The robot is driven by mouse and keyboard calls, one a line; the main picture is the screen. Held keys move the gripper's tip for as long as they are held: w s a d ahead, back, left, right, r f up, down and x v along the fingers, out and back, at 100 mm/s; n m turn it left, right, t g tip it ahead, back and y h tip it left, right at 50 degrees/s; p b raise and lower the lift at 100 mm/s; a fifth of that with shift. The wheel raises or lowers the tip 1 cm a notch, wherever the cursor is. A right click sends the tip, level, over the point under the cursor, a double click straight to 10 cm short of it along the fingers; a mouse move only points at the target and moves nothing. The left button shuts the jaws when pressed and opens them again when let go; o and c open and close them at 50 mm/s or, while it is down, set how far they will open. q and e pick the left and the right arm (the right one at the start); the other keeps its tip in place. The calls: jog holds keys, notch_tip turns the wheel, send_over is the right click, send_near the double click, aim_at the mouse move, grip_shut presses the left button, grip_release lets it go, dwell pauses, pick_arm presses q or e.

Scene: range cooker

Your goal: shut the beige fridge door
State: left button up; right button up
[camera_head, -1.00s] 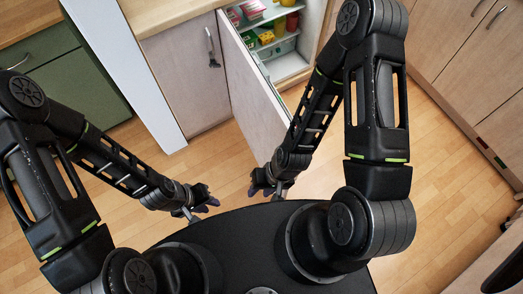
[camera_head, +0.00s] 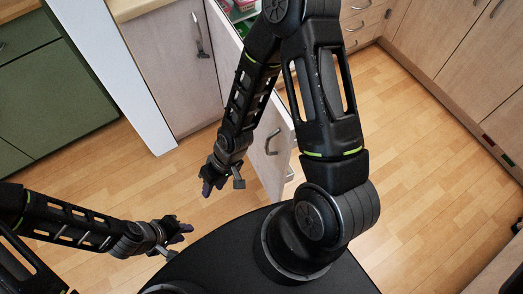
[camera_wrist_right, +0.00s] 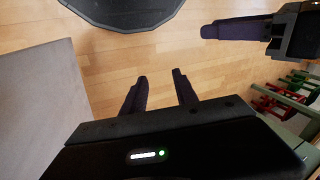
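The beige fridge door (camera_head: 268,168) stands wide open, swung out toward me, with a metal handle (camera_head: 272,142) near its free edge. My right arm hides part of it. The fridge interior (camera_head: 238,14) shows as a small strip at the top. My right gripper (camera_head: 207,186) is just left of the door's free end, apart from it. In the right wrist view its two fingers (camera_wrist_right: 160,82) are spread with nothing between them, and a pale panel, likely the door (camera_wrist_right: 42,110), is on the left. My left gripper (camera_head: 182,230) is lower left, away from the door; its opening is unclear.
A beige cupboard (camera_head: 172,70) stands left of the fridge, beside a white panel end (camera_head: 110,75). Green cabinets (camera_head: 50,95) are at far left, beige cabinets (camera_head: 450,45) at right. Wooden floor (camera_head: 400,150) is clear on both sides of the door.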

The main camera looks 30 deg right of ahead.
jog(key=w+d+r+n+g+h, duration=0.1)
jog(key=w+d+r+n+h, duration=0.1)
jog(key=w+d+r+n, duration=0.3)
jog(key=n+g+h+p, duration=0.1)
jog(key=n+g+h, duration=0.2)
jog(key=h, duration=0.2)
send_near(266, 146)
notch_tip(266, 146, down, 3)
jog(key=shift+s+d+r, duration=0.1)
jog(key=shift+s+d, duration=0.05)
jog(key=shift+d, duration=0.25)
jog(key=x, duration=0.8)
jog(key=shift+r, duration=0.1)
grip_shut()
